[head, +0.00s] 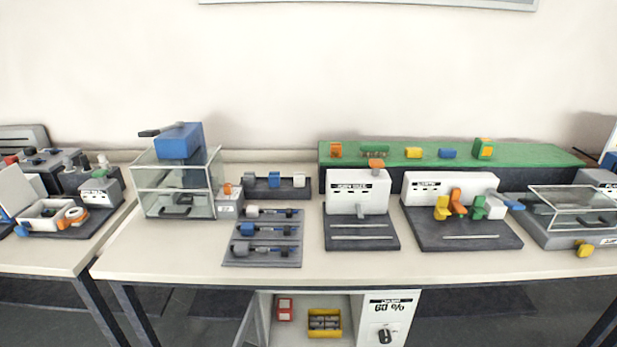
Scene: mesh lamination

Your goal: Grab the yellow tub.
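A yellow tub (324,333) sits low in the open white cabinet under the table, near the bottom edge of the head view. It has grey items in it, too small to name. A red box (285,309) stands to its left in the same cabinet, apart from it. Neither of my grippers shows in the head view.
The cabinet's open door (249,325) stands at left; a white panel with a dark knob (385,336) is at right. The white tabletop (200,262) above carries several devices. A glass-sided case (176,193) and a green shelf (510,153) are behind. The front strip is mostly clear.

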